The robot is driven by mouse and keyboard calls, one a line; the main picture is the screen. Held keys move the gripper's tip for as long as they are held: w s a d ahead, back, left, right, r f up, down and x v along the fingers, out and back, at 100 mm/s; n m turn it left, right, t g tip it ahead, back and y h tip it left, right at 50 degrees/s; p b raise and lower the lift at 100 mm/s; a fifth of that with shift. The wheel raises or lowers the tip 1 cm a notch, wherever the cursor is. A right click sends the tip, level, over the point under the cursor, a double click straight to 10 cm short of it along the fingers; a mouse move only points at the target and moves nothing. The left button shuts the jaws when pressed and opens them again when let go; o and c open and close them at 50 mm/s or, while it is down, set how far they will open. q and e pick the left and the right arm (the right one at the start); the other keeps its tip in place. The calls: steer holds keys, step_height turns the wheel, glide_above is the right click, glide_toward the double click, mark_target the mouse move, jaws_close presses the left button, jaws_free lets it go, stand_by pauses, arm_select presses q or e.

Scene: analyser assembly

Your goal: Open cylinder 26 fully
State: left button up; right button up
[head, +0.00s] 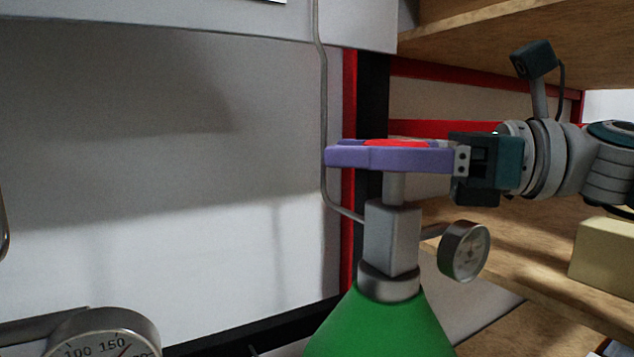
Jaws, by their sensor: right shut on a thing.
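A green gas cylinder (380,330) stands upright at the bottom centre, with only its shoulder and neck in view. A grey valve block (392,237) sits on its neck ring, and a stem rises to a red valve handle (400,143). My right gripper (350,152) reaches in level from the right. Its long purple fingers are shut on the red handle, which they largely hide. A round gauge (464,251) sticks out to the right of the valve block. No cylinder number is readable here. My left gripper is out of view.
Wooden shelves (540,40) lie behind and around my right arm, with a pale yellow box (603,252) at the right. A thin grey pipe (323,110) runs down behind the valve. Another gauge (105,335) is at the bottom left. Left of the handle, the space before the wall looks clear.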

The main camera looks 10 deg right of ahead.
steer(key=n+g, duration=0.1)
steer(key=g, duration=0.1)
steer(key=n+g+y+b, duration=0.1)
steer(key=shift+s+a+n+g, duration=0.1)
steer(key=shift+s+n+g, duration=0.2)
steer(key=shift+g, duration=0.1)
steer(key=shift+s+n+g+b, duration=0.2)
steer(key=shift+n+g+b, duration=0.45)
steer(key=shift+g, duration=0.3)
steer(key=shift+s+n+g+b, duration=0.15)
steer(key=shift+n+g+b, duration=0.45)
steer(key=shift+g, duration=0.35)
steer(key=o, duration=1.4)
steer(key=shift+c, duration=0.2)
step_height(320, 180, up, 20)
steer(key=p, duration=0.7)
